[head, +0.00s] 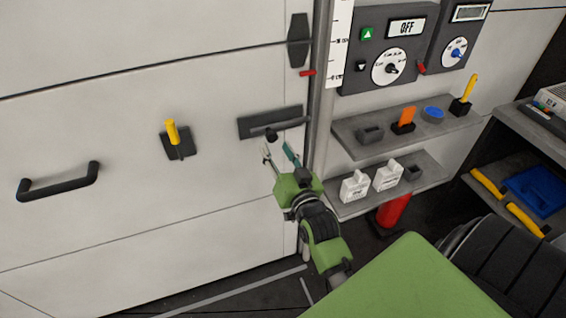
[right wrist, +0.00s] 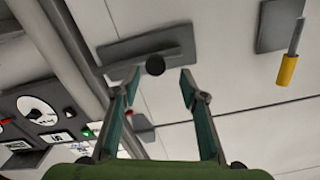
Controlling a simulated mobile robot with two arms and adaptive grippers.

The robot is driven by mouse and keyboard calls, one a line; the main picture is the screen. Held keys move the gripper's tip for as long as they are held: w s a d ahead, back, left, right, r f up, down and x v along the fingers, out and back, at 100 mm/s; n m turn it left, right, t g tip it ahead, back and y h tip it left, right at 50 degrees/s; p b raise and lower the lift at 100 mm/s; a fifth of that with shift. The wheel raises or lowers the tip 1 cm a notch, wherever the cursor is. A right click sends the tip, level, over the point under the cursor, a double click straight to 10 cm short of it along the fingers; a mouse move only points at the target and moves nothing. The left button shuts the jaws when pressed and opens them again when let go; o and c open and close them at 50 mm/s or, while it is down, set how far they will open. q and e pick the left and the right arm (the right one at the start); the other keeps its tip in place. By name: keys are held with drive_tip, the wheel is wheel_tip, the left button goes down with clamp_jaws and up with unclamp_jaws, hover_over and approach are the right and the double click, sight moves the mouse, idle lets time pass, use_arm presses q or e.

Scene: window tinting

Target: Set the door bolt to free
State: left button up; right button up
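The door bolt (head: 262,125) is a dark bar with a round black knob on a dark plate, near the right edge of the pale door (head: 110,130). In the right wrist view the bolt plate (right wrist: 115,50) is at the top, and its knob (right wrist: 155,65) faces the camera. My right gripper (head: 278,152) is just below the bolt. Its fingers are apart and empty. In the right wrist view the right gripper (right wrist: 158,77) has the knob in line between its fingertips; I cannot tell whether they touch it. My left gripper is out of view.
A yellow-handled lever (head: 172,133) and a black door handle (head: 58,183) are farther left on the door. At right are control boxes (head: 372,78) and two grey shelves (head: 350,140) with small items. A red cylinder (head: 393,211) stands beneath them.

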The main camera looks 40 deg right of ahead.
drive_tip(key=v, duration=0.6)
drive_tip(key=shift+a, duration=0.15)
drive_tip(key=s+a+f+n+g+y, duration=0.1)
drive_tip(key=a+f+g, duration=0.15)
drive_tip(key=f, duration=0.75)
drive_tip(key=a+f+n+g+y, duration=0.15)
drive_tip(key=a+f, duration=0.25)
drive_tip(key=f, duration=0.7)
drive_tip(key=s+a+f+n+g+y, duration=0.15)
drive_tip(key=s+f, duration=0.25)
drive_tip(key=f, duration=0.4)
drive_tip(key=s+a+f+g, duration=0.3)
drive_tip(key=s+f, duration=0.1)
drive_tip(key=f, duration=0.4)
drive_tip(key=s+f+n+g, duration=0.3)
drive_tip(key=s+f+g, duration=0.1)
drive_tip(key=s+f, duration=0.95)
drive_tip(key=s+d+f+g, duration=0.1)
drive_tip(key=s+f+g, duration=0.1)
drive_tip(key=s, duration=0.7)
drive_tip(key=s+d+f+n+g, duration=0.1)
drive_tip(key=s+f, duration=0.4)
drive_tip(key=s, duration=0.5)
drive_tip(key=shift+d+n+g, duration=0.3)
drive_tip(key=shift+d+g, duration=0.1)
drive_tip(key=shift+g, duration=0.15)
drive_tip(key=shift+c, duration=0.3)
